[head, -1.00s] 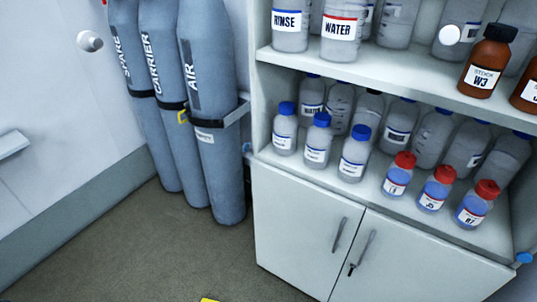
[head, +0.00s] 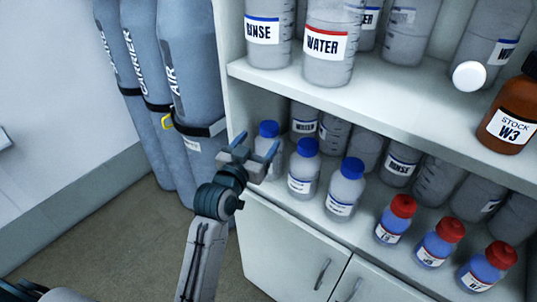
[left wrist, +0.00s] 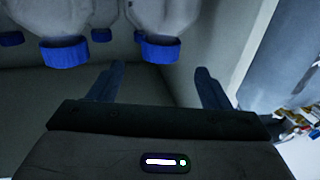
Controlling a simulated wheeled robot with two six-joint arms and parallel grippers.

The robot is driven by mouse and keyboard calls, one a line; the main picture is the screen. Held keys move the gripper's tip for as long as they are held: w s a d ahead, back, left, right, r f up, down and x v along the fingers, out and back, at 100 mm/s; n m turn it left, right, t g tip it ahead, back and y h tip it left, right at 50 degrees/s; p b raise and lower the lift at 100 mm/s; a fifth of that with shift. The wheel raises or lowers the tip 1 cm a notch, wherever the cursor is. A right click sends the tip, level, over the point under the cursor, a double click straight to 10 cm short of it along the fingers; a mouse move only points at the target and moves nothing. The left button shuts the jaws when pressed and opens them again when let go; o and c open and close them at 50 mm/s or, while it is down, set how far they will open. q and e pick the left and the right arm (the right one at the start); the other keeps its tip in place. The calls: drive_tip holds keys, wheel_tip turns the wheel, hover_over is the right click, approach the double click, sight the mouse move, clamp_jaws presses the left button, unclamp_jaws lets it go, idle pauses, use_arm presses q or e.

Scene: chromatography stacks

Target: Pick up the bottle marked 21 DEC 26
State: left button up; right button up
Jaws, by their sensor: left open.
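Three clear bottles with blue caps stand in a row on the lower shelf: a left one (head: 268,130), a middle one (head: 303,172) and a right one (head: 345,190). Their small labels are too small to read, so I cannot tell which is marked 21 DEC 26. My left gripper (head: 257,147) is open and empty at the shelf's left end, by the left blue-capped bottle and partly hiding it. In the left wrist view bottles appear inverted, with one blue-capped bottle (left wrist: 158,25) beyond the open fingers (left wrist: 158,85). My right gripper is not in view.
Red-capped bottles (head: 437,244) stand at the shelf's front right. Larger bottles (head: 400,165) stand behind. The upper shelf (head: 400,105) holds WATER (head: 325,42), RINSE (head: 265,31) and brown W3 (head: 510,125) bottles. Gas cylinders (head: 185,75) stand left of the cabinet (head: 290,245).

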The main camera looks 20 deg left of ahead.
sight(266, 133)
use_arm(q)
drive_tip(key=w, duration=0.4)
drive_tip(key=shift+w+d+f+p, duration=0.15)
drive_tip(key=shift+w+d+p, duration=0.15)
drive_tip(key=w, duration=0.2)
drive_tip(key=w+p, duration=0.1)
drive_tip(key=w, duration=0.1)
drive_tip(key=shift+d+f, duration=0.15)
drive_tip(key=shift+f, duration=0.05)
drive_tip(key=shift+w+f+p, duration=0.1)
drive_tip(key=shift+w+p, duration=0.2)
drive_tip(key=shift+w, duration=0.2)
drive_tip(key=shift+s, duration=0.1)
clamp_jaws()
